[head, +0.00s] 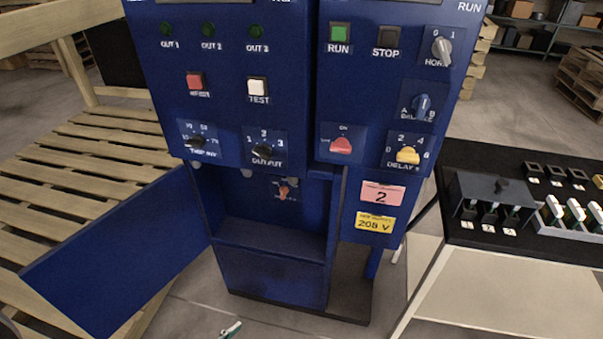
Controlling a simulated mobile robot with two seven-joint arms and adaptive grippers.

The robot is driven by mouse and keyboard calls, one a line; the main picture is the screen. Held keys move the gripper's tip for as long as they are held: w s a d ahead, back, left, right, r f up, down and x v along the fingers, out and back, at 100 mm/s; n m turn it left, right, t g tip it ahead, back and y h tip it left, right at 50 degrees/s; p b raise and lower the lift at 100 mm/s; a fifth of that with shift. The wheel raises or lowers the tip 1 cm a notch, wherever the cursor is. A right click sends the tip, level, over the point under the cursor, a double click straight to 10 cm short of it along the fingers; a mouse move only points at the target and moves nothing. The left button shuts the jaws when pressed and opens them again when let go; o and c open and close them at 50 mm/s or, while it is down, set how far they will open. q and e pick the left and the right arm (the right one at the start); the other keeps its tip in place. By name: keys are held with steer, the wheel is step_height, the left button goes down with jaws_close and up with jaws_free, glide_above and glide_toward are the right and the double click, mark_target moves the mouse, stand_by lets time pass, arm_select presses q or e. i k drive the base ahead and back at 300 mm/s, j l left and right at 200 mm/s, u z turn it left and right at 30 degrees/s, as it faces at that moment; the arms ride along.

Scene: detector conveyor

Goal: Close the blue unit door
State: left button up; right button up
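The blue unit (267,282) stands in the middle of the head view, with control panels above and an open compartment below. Its blue door (125,255) stands wide open, swung out to the left from the compartment's left edge. Inside the compartment a small red-orange switch (284,191) shows on the back wall. Neither of my grippers can be made out in this view, and nothing visible touches the door.
Wooden pallets (105,140) stand at the left, behind the door. A black-topped table (462,170) at the right bears a dark box (490,193) and several white-green pieces.

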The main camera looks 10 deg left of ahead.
mark_target(99, 277)
steer(key=i+j+u, duration=0.15)
steer(key=u, duration=1.15)
